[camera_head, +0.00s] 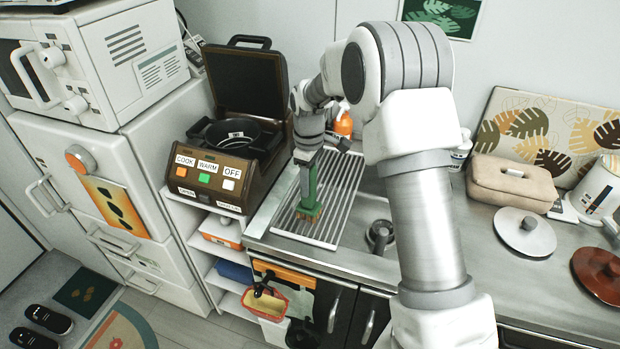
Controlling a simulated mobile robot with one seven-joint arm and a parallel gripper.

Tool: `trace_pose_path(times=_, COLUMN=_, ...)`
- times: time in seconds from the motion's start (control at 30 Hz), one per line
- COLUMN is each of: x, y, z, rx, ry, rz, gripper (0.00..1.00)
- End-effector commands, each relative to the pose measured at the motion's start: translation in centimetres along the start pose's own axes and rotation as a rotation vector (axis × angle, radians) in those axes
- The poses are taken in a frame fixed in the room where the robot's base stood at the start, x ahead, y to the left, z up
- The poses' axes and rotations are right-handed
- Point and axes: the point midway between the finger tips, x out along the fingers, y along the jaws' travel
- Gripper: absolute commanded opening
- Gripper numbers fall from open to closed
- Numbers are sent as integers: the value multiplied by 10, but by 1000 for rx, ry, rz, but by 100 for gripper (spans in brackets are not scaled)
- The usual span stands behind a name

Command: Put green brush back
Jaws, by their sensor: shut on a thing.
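The green brush (309,200) is upright at the middle of the picture, with its tan bristles pointing down. My gripper (308,165) comes from above and is shut on the upper part of the brush. The fingertips are small here and partly hidden. The brush is over the left part of a slatted drying rack (343,190) that lies on the counter by the sink. I cannot tell whether the bristles touch the rack.
An open brown cooker (219,164) with a black pan stands left of the rack. An orange bottle (343,124) stands behind it. My arm hides part of the sink.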

Motion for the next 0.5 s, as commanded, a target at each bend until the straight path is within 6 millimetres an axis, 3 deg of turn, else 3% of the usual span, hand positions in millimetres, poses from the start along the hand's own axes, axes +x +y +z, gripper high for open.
trace_pose_path(times=0.2, x=4, y=0, z=0, rx=0, ry=0, rz=0, gripper=0)
trace_pose_path(times=0.23, x=3, y=0, z=0, rx=0, ry=0, rz=0, gripper=46)
trace_pose_path(times=0.37, x=3, y=0, z=0, rx=0, ry=0, rz=0, gripper=69)
trace_pose_path(times=0.5, x=3, y=0, z=0, rx=0, ry=0, rz=0, gripper=72)
